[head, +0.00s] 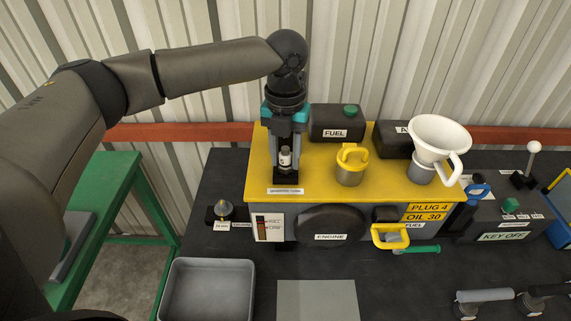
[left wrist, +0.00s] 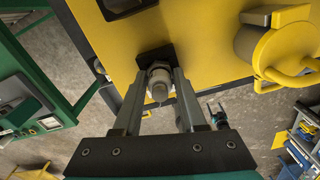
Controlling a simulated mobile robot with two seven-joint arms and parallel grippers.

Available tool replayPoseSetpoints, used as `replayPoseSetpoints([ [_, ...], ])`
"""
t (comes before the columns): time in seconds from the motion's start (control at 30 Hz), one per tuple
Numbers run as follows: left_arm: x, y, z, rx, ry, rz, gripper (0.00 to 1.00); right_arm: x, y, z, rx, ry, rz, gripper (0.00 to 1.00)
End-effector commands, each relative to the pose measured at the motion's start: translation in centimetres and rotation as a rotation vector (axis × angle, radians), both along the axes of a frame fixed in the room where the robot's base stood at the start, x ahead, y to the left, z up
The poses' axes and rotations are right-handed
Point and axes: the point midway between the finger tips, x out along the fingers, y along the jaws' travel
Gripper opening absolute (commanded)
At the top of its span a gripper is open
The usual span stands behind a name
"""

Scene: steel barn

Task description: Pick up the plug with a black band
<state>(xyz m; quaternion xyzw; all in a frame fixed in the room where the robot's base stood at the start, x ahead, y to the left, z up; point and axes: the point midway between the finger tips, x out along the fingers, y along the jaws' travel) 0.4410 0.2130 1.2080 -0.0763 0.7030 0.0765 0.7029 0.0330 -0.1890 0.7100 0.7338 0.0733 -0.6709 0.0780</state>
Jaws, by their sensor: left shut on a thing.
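A small plug (head: 285,157) with a whitish body and darker parts stands upright at the black fitting (head: 286,176) on the left end of the yellow engine top (head: 318,182). My left gripper (head: 286,150) points straight down over it, with a finger on either side, shut on it. In the left wrist view the plug (left wrist: 158,84) shows end-on between the fingers, over the black fitting (left wrist: 156,55). Whether it is seated in the fitting or just above it I cannot tell. A black band cannot be made out clearly.
A black fuel can (head: 337,122), a yellow-lidded pot (head: 350,165) and a white funnel (head: 440,138) stand right of the gripper. A grey tray (head: 207,290) and a grey mat (head: 317,300) lie in front. Grey-and-black items (head: 485,296) lie at front right.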

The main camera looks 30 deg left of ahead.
Motion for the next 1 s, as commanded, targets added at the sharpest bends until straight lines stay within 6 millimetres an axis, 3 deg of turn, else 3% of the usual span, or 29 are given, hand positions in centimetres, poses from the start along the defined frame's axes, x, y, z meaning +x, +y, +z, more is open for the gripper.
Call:
replayPoseSetpoints([
  [0.33, 0.0, 0.0, 0.2, -0.001, -0.001, 0.000, 0.00, 0.0, 0.0, 0.0, 0.000, -0.001, 0.000, 0.79],
  [0.53, 0.1, 0.0, 1.8, -0.001, -0.004, 0.001, 0.00, 0.0, 0.1, -0.1, 0.001, -0.001, 0.000, 0.79],
  [0.67, 0.1, 0.0, 4.1, -0.002, -0.006, 0.000, 0.00, 0.1, 0.1, -0.2, 0.001, -0.002, 0.000, 0.79],
  [1.0, 0.2, -0.1, 12.9, -0.003, -0.007, 0.000, 0.00, 0.1, 0.1, -0.4, 0.001, -0.002, 0.001, 0.79],
])
